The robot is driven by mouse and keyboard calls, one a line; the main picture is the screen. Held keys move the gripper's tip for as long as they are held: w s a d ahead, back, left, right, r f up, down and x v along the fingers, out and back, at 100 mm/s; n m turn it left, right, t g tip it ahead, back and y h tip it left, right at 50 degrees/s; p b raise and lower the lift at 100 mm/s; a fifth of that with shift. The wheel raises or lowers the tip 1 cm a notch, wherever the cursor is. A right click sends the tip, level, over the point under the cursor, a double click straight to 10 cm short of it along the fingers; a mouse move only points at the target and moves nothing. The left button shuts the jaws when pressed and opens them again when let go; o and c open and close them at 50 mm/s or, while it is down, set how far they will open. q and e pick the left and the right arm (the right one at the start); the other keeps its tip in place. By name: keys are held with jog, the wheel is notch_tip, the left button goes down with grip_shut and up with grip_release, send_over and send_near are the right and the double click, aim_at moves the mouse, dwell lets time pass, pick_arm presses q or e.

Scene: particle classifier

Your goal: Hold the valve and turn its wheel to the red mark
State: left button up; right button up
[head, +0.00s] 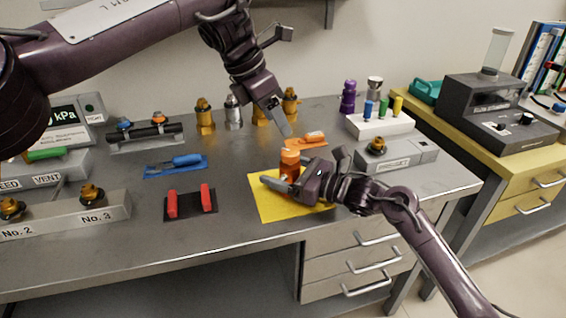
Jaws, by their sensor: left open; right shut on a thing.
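The valve (289,164) is a small orange body with an orange wheel (290,154) on top, standing above the yellow mat (265,208) on the bench. My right gripper (286,178) comes in from the right and is shut on the valve's lower body, one finger showing in front. My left gripper (279,120) is open and empty, pointing down, above and slightly left of the wheel and apart from it. I cannot make out a red mark on the valve at this size. The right fingers hide the valve's lower part.
An orange mat (318,145) with an orange-handled tool lies just behind the valve. A black holder with red posts (191,203) and a blue mat (165,168) are to the left. A grey box (405,160) stands right. Brass valves stand behind. The bench's front strip is clear.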

pick_arm(q)
jog(key=w+f+m+t+h, duration=0.1)
jog(key=w+f+t+h, duration=0.1)
jog(key=w+f+h, duration=0.3)
jog(key=w+a+t+h, duration=0.2)
jog(key=a+t, duration=0.1)
jog(key=n+t+h, duration=0.2)
jog(key=t+h, duration=0.1)
jog(key=h, duration=0.1)
send_near(282, 157)
jog(key=x, duration=1)
jog(key=shift+w+d+f, duration=0.1)
jog(key=shift+w, duration=0.05)
jog(key=c, duration=1)
